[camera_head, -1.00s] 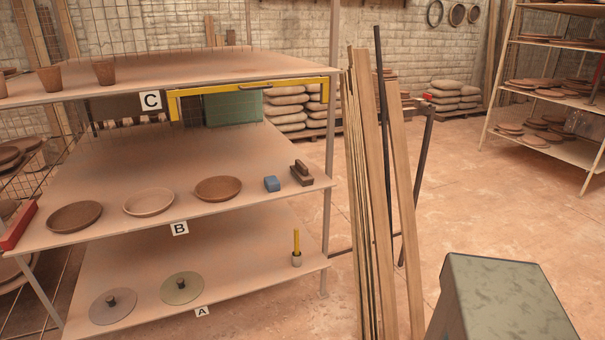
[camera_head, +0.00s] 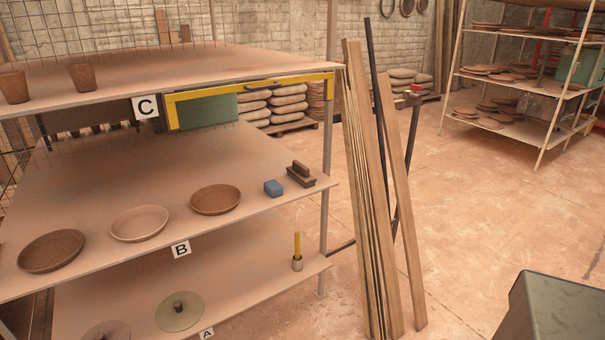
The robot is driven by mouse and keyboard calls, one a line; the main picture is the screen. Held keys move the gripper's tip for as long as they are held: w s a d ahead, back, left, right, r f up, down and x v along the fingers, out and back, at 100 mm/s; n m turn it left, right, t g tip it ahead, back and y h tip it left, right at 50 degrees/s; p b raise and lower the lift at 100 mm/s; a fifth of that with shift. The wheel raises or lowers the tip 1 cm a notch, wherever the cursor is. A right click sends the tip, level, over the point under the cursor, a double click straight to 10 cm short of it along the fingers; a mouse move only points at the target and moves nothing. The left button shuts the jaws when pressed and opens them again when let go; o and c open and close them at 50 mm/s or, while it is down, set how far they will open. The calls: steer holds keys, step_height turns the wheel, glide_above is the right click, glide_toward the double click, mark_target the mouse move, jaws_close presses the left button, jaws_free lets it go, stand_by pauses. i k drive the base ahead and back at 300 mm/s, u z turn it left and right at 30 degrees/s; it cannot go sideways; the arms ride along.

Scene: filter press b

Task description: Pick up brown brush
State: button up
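The brown brush (camera_head: 301,175) is a dark brown block with a raised handle. It lies on the middle shelf, labelled B, near the shelf's right end. My gripper is not in view.
Three shallow bowls, one of them (camera_head: 215,199), stand along shelf B (camera_head: 180,235). Below, shelf A (camera_head: 130,290) holds lidded discs and a yellow-handled tool (camera_head: 297,250). Long wooden planks (camera_head: 385,200) lean upright right of the shelves. Open floor (camera_head: 470,210) lies further right.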

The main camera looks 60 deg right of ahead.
mark_target(297, 172)
steer(key=z, duration=0.6)
steer(key=i, duration=0.6)
steer(key=z, duration=0.4)
